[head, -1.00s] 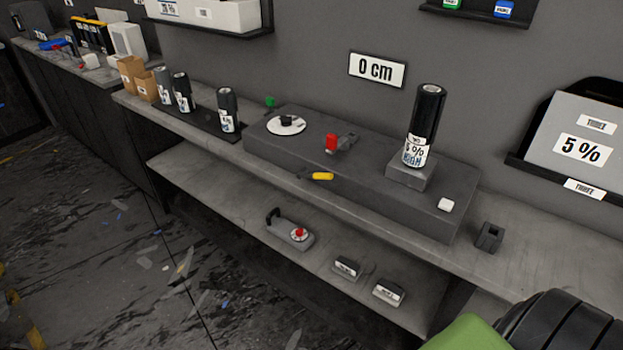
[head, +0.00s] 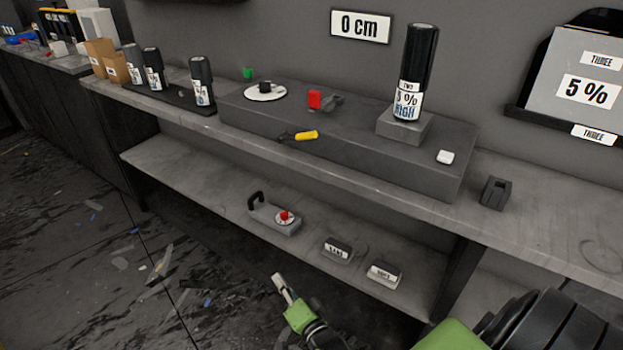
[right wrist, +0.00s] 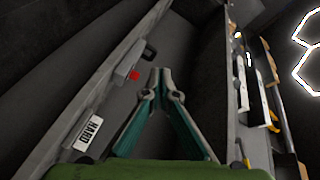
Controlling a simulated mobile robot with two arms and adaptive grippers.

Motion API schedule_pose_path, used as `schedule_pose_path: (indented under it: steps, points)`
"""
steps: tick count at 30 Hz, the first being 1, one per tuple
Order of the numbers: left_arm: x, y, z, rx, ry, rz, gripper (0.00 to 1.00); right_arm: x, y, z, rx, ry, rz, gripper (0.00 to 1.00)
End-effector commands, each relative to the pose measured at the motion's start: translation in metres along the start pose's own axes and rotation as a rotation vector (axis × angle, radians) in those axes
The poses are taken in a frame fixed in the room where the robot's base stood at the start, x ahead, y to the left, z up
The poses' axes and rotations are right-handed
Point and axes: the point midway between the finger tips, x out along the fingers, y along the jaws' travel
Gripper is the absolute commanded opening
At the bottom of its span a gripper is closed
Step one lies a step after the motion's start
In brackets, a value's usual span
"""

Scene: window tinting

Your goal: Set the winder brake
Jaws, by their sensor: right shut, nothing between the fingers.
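I cannot tell for sure which part is the winder brake. A grey box with a black handle and a red knob on a white dial (head: 284,217) sits on the lower shelf; its red knob also shows in the right wrist view (right wrist: 134,75). My right gripper (head: 279,280) is shut and empty, in front of and below the lower shelf, apart from everything. My left gripper is not in view.
Two labelled blocks (head: 384,274) lie on the lower shelf; one reads HARD in the right wrist view (right wrist: 88,131). A yellow-handled tool (head: 306,136) lies at the base's front edge. A dark holder (head: 495,193) stands right. The lower shelf's left part is clear.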

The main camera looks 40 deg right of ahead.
Motion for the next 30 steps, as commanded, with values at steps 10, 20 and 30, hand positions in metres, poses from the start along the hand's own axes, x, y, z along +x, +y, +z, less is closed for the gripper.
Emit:
schedule_pose_path:
  steps: [10,20,30]
  points:
    - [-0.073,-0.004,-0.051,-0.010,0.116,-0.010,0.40,0.007,-0.159,-0.161,0.749,0.346,-0.771,0.00]
    - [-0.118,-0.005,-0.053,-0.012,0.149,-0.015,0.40,-0.034,-0.199,-0.213,0.985,0.368,-1.079,0.00]
    - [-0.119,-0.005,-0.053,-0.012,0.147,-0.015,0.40,-0.033,-0.201,-0.215,0.985,0.367,-1.078,0.00]
